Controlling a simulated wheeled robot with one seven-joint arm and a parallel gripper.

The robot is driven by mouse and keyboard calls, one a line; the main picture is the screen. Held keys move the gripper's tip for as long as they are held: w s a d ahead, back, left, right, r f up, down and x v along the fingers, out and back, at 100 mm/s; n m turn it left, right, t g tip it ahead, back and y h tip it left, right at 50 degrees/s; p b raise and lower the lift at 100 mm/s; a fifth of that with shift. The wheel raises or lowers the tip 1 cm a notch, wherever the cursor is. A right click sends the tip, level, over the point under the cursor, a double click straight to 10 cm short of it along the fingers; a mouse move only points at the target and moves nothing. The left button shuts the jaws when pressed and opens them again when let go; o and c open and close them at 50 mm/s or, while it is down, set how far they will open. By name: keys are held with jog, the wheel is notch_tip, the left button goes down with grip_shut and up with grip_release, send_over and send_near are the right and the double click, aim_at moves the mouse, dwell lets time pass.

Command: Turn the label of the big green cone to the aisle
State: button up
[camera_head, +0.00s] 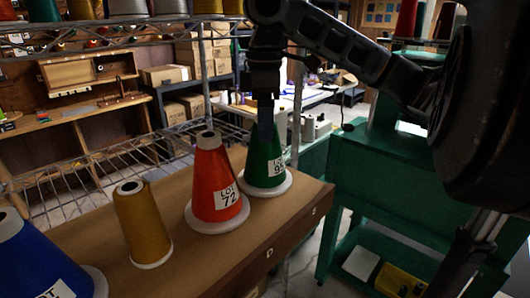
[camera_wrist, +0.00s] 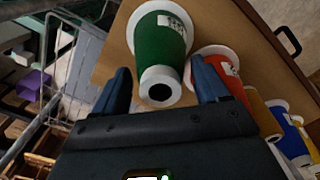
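The big green cone (camera_head: 265,160) stands upright on a white base at the far right end of the wooden top, with its white label (camera_head: 277,168) on the right side of its front. In the wrist view the green cone (camera_wrist: 161,42) shows its open white tip between my fingers, and its label is on the far side. My gripper (camera_head: 264,118) is above and around the cone's top in the head view. In the wrist view my gripper (camera_wrist: 163,85) is open, with a gap between each finger and the cone.
An orange cone (camera_head: 212,180) labelled 72 stands close to the left of the green one. A gold cone (camera_head: 142,225) and a blue cone (camera_head: 40,262) stand farther left. A green cart (camera_head: 385,190) is at the right, and a wire rack (camera_head: 90,170) lies behind.

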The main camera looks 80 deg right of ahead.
jog(key=shift+o, duration=1.2)
notch_tip(320, 180, up, 8)
jog(key=shift+f, duration=0.15)
